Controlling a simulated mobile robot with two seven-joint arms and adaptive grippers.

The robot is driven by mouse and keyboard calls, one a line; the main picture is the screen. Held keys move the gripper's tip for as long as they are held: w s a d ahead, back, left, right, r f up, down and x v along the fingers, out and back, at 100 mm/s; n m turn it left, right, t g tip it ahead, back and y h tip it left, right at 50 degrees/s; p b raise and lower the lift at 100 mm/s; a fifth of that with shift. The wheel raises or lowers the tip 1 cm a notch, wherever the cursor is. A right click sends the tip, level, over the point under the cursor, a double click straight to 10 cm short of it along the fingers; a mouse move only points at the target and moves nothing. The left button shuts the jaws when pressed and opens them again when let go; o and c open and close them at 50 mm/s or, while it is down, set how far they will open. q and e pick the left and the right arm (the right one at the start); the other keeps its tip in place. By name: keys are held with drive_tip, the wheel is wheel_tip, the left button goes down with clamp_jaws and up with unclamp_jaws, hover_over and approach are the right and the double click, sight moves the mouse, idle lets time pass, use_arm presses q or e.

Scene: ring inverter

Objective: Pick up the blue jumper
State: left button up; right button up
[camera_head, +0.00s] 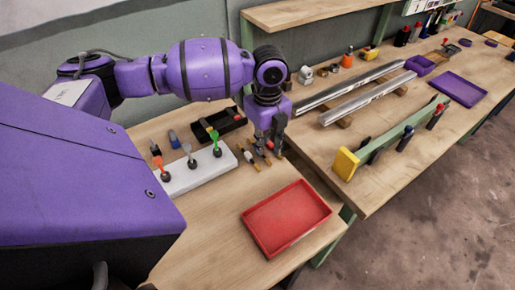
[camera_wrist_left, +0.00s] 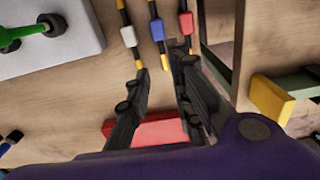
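The blue jumper (camera_wrist_left: 156,32) is a thin black lead with a blue middle and yellow ends. It lies on the wooden bench between a white jumper (camera_wrist_left: 128,36) and a red jumper (camera_wrist_left: 186,23). In the left wrist view my left gripper (camera_wrist_left: 161,70) is open, with its two fingers apart and the near yellow end of the blue jumper seen between the tips. I see nothing held. In the head view the left gripper (camera_head: 268,142) points down over the jumpers and partly hides them. My right gripper is not in view.
A white block (camera_head: 197,173) with orange, grey and green levers stands left of the jumpers. A black tray (camera_head: 238,124) lies behind. A red tray (camera_head: 318,214) lies in front. A second bench at right holds metal rails (camera_head: 366,98) and a green bar with a yellow end (camera_head: 345,164).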

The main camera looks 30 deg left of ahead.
sight(266, 159)
use_arm(q)
drive_tip(key=f, duration=0.5)
drive_tip(key=shift+w+f, duration=0.25)
drive_tip(key=shift+f, duration=0.1)
clamp_jaws()
